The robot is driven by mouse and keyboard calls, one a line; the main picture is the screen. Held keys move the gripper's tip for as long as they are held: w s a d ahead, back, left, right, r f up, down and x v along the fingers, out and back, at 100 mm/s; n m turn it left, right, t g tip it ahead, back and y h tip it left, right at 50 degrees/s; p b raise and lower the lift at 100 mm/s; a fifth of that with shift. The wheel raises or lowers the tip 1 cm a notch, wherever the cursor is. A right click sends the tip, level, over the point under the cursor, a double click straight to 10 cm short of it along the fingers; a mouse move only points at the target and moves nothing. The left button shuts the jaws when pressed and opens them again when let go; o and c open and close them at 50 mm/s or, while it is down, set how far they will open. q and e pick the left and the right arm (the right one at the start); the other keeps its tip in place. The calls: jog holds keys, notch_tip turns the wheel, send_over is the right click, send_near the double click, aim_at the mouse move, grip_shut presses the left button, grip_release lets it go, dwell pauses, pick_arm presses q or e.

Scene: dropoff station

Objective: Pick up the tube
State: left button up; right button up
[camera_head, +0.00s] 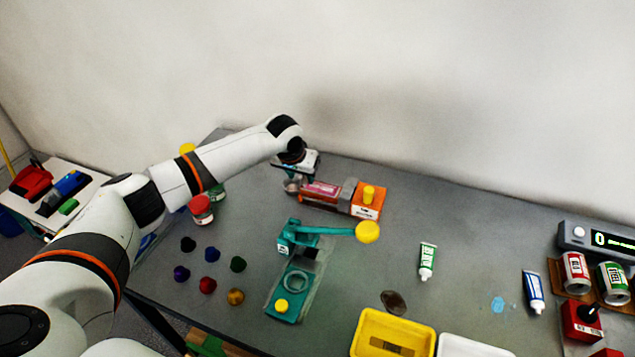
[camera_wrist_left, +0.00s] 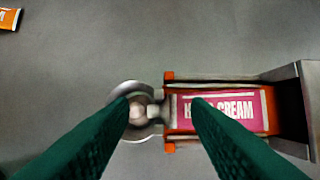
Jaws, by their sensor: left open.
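A pink tube labelled as cream (camera_wrist_left: 236,110) lies in an orange frame; it also shows in the head view (camera_head: 322,188). A round silver part (camera_wrist_left: 128,92) is at its left end. My left gripper (camera_wrist_left: 160,108) is open and empty above that end, its green fingers on either side in the wrist view. In the head view the gripper (camera_head: 294,180) is at the left end of the orange device. Other tubes lie apart: a green and white one (camera_head: 427,261) and a blue and white one (camera_head: 533,291). An orange tube-like item (camera_wrist_left: 9,18) shows only partly.
A teal press (camera_head: 292,290) with a yellow knob stands in front of the orange device. Several coloured caps (camera_head: 208,286) lie left of it. A yellow tray (camera_head: 362,340) is at the front. Cans (camera_head: 574,271) and a scale (camera_head: 590,236) are at right.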

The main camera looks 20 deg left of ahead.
pick_arm(q)
jog(key=shift+w+f, duration=0.15)
jog(key=shift+f, duration=0.15)
jog(key=c, duration=0.8)
jog(key=shift+c, duration=0.2)
jog(key=shift+r, duration=0.2)
